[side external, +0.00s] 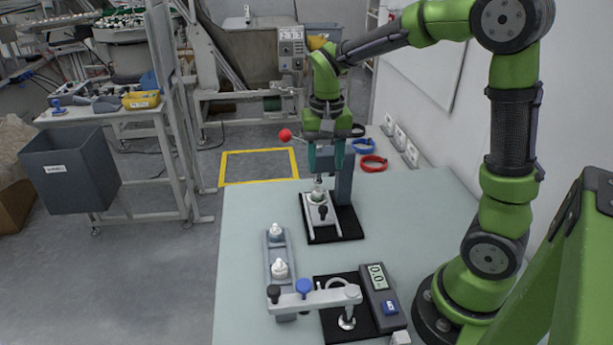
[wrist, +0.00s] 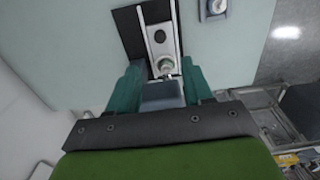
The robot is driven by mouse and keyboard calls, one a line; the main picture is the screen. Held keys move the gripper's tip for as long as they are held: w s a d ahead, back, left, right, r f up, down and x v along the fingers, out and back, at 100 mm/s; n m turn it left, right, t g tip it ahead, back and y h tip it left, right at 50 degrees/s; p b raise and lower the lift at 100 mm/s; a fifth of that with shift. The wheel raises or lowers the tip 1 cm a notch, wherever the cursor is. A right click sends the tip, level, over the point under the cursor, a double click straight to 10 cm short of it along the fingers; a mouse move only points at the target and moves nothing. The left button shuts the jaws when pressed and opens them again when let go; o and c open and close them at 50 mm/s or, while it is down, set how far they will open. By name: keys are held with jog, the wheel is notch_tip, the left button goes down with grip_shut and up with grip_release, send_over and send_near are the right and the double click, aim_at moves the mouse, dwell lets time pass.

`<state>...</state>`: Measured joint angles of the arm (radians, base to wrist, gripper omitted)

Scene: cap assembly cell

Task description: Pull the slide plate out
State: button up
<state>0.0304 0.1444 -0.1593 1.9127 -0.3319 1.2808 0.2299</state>
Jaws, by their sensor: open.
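The slide plate (side external: 311,222) is a light grey strip with a black knob (side external: 323,212) near its front end. It lies on a black base (side external: 340,232) at the far part of the table. A small white part (side external: 317,195) stands on the plate behind the knob. In the wrist view the slide plate (wrist: 157,20) runs up the picture, with the knob (wrist: 159,36) beyond the white part (wrist: 165,63). My gripper (side external: 325,168) has teal fingers, points down and is open over the rear of the fixture. In the wrist view its fingers (wrist: 162,78) straddle the fixture's rear, apart from the knob.
A dark column (side external: 344,178) and a red ball lever (side external: 285,134) are close to my gripper. A grey tray (side external: 267,246) with white parts lies front left. A gauge (side external: 378,278) and a clamp-like fixture (side external: 315,299) stand in front.

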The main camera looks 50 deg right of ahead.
aim_at(323, 207)
notch_tip(323, 207, down, 12)
jog(key=shift+f, duration=0.1)
dwell(0.4)
grip_shut()
